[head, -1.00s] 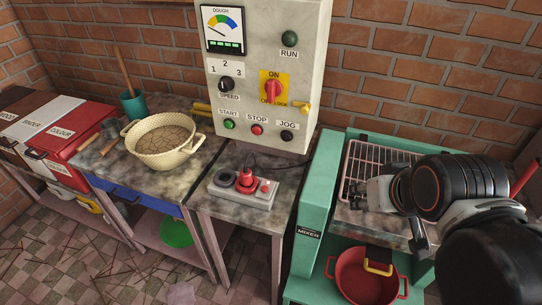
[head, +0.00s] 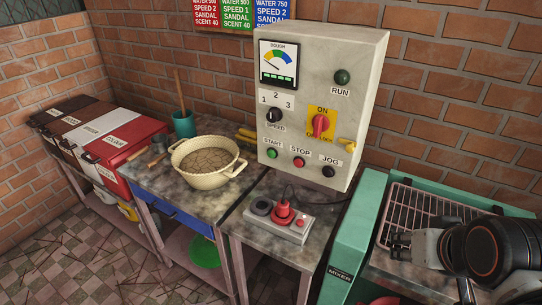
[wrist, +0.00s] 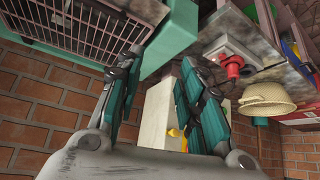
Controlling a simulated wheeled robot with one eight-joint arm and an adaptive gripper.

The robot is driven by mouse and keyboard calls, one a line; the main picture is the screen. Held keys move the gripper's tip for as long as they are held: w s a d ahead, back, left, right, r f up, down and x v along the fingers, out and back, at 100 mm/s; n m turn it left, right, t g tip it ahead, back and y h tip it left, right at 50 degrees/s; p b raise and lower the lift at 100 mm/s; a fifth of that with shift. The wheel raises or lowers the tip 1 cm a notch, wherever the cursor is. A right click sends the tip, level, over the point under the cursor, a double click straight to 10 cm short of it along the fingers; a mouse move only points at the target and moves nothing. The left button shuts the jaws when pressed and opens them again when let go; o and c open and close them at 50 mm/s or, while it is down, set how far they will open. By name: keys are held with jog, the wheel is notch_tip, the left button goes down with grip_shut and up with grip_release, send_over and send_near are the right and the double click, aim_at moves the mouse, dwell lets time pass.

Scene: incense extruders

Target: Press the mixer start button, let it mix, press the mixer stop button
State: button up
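The grey control panel (head: 370,110) stands at the back of the middle table. Its green START button (head: 272,154) is at the lower left, with the red STOP button (head: 299,162) to its right and the black JOG button (head: 328,172) beyond. The RUN lamp (head: 342,77) looks dark green. The turquoise mixer (head: 352,245) stands right of the panel, with a wire grille on top. My gripper (head: 400,246) is over the mixer's grille side, right of and below the buttons, apart from them. In the wrist view my gripper (wrist: 155,95) has its fingers spread, with nothing between them.
A red mushroom button on a grey box (head: 283,214) sits on the table before the panel. A cream basin (head: 208,180) and a teal cup (head: 184,124) stand left. A red rotary switch (head: 320,124) and a yellow lock (head: 347,145) are on the panel.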

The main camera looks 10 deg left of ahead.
jog(key=shift+c, duration=0.6)
grip_shut()
dwell(0.6)
